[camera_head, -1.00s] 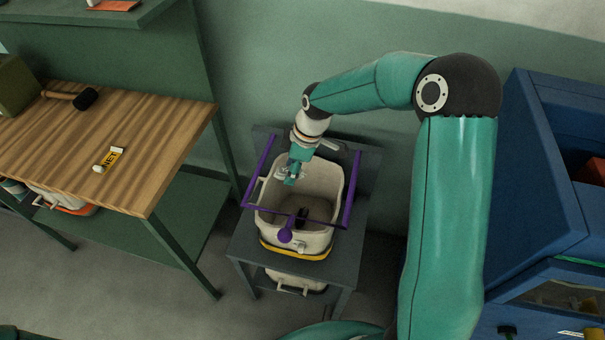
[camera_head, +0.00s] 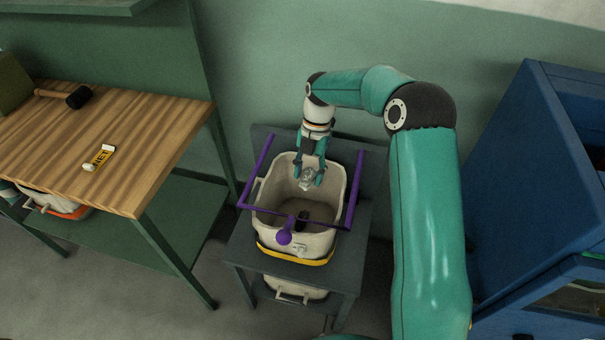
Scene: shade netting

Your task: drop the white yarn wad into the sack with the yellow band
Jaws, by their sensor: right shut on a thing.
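The sack with the yellow band (camera_head: 270,238) is cream and open at the top. My right gripper (camera_head: 309,183) points down over the back part of the sack's opening. It is shut on the white yarn wad (camera_head: 306,181), a small pale grey-white lump between its fingertips. I cannot tell exactly how high the wad is relative to the sack's rim. My left gripper is not in view.
A purple frame (camera_head: 352,190) with a purple knob (camera_head: 284,237) spans the sack's front and sides. A blue cabinet (camera_head: 510,190) stands at right.

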